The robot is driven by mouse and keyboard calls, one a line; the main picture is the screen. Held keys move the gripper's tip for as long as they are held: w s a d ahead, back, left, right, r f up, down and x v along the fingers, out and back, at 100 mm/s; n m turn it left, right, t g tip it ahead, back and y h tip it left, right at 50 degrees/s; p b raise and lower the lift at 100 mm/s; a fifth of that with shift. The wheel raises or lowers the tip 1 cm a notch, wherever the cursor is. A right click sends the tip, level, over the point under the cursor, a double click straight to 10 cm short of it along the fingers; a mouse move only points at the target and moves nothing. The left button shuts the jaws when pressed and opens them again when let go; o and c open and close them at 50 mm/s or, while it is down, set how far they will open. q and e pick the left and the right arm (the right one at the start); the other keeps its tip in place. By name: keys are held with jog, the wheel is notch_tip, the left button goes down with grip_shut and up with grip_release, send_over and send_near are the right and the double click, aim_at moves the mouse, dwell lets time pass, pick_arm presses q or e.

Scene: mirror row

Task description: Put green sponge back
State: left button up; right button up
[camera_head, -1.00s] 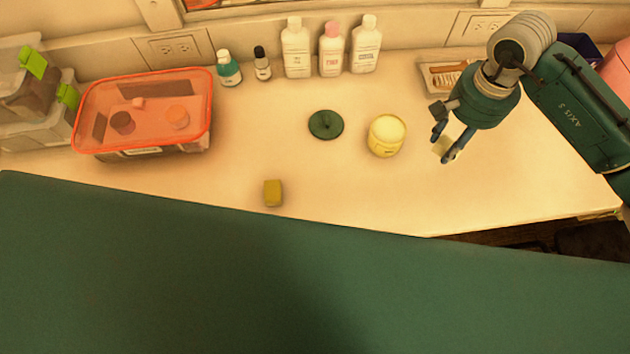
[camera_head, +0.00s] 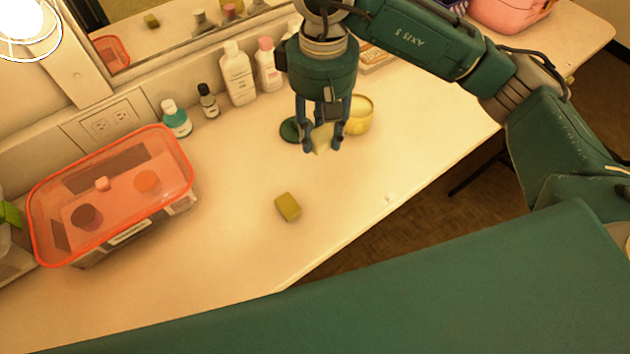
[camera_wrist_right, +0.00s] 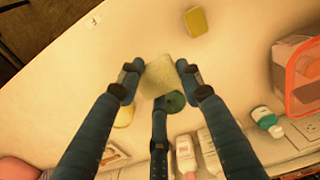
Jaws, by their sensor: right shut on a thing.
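My right gripper (camera_head: 322,146) is shut on a pale yellow-green sponge (camera_head: 321,137), held above the counter in the head view. The sponge (camera_wrist_right: 163,77) also shows between the fingers in the right wrist view. A second, olive-yellow sponge (camera_head: 288,207) lies alone on the counter, nearer the front edge; it also shows in the right wrist view (camera_wrist_right: 195,20). My left gripper is not in view.
A dark green disc (camera_head: 289,131) and a yellow jar (camera_head: 359,115) are close behind the right gripper. Bottles (camera_head: 237,73) line the back wall. A clear tub with an orange-red rim (camera_head: 38,236) stands at left. The counter (camera_head: 225,250) is clear around the second sponge.

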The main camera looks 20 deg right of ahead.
notch_tip(320, 180, down, 5)
jog(key=shift+s+d+r+p, duration=0.1)
jog(key=shift+d+p, duration=0.05)
jog(key=shift+p, duration=0.25)
jog(key=p, duration=0.1)
send_over(320, 187)
notch_tip(320, 187, down, 7)
jog(key=shift+r, duration=0.1)
notch_tip(320, 187, down, 4)
jog(key=shift+r+p, duration=0.1)
jog(key=shift+p, duration=0.25)
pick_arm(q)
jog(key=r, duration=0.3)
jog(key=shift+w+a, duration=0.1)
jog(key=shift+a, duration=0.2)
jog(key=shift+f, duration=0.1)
pick_arm(e)
jog(key=shift+f+b, duration=0.35)
jog(key=o, duration=1.1)
jog(key=shift+r, duration=0.1)
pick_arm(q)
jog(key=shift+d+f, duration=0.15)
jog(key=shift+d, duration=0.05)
pick_arm(e)
jog(key=shift+r, duration=0.1)
